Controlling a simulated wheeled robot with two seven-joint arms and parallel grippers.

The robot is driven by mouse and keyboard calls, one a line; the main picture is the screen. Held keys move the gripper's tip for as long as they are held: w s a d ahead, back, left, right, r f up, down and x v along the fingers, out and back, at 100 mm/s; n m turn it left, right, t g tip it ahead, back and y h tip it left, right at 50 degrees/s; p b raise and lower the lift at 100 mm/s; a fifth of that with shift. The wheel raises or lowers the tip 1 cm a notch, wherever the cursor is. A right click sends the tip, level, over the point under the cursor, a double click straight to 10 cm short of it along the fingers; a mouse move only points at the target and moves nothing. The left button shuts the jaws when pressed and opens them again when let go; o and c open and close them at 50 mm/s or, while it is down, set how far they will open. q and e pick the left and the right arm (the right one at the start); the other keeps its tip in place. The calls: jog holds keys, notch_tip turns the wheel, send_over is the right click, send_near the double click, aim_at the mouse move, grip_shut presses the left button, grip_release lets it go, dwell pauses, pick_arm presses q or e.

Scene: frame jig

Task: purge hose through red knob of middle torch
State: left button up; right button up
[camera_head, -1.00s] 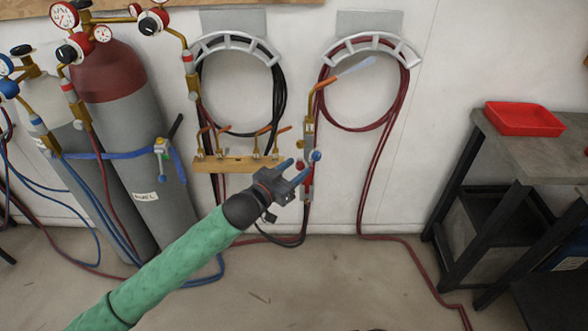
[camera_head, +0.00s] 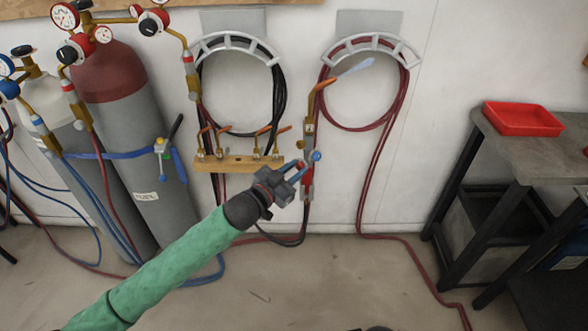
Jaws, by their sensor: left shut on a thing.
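A brass torch (camera_head: 309,132) stands upright against the wall, right of the wooden rack. Its orange tip (camera_head: 325,85) points up and right, with a pale bluish-white plume (camera_head: 355,67) beyond it. A blue knob (camera_head: 317,156) sits on the torch's right side. My left gripper (camera_head: 300,172) is at the lower torch body and shut on the red knob, which its fingers mostly hide. A red part (camera_head: 308,182) of the torch shows just below the fingers. Hoses run down from it to the floor. My right gripper is not in view.
The wooden rack (camera_head: 240,164) carries several smaller brass torches. Coiled hoses hang on two wall hangers (camera_head: 237,44) (camera_head: 370,46). Strapped gas cylinders (camera_head: 118,110) stand left. A bench with a red tray (camera_head: 522,118) stands right. Hoses cross the floor.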

pick_arm(q)
jog(key=m, duration=0.3)
jog(key=shift+m+p, duration=0.4)
jog(key=m, duration=0.4)
jog(key=shift+m+p, duration=0.3)
jog(key=shift+p, duration=0.1)
jog(key=m, duration=0.3)
jog(key=shift+f+h, duration=0.1)
jog(key=shift+h, duration=0.2)
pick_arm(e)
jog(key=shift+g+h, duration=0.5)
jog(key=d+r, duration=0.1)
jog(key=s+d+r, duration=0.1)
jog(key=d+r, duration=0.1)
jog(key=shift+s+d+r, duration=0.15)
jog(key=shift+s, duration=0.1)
pick_arm(q)
jog(key=shift+m+p, duration=0.3)
jog(key=shift+m, duration=0.1)
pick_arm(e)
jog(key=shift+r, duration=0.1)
pick_arm(q)
jog(key=o, duration=1)
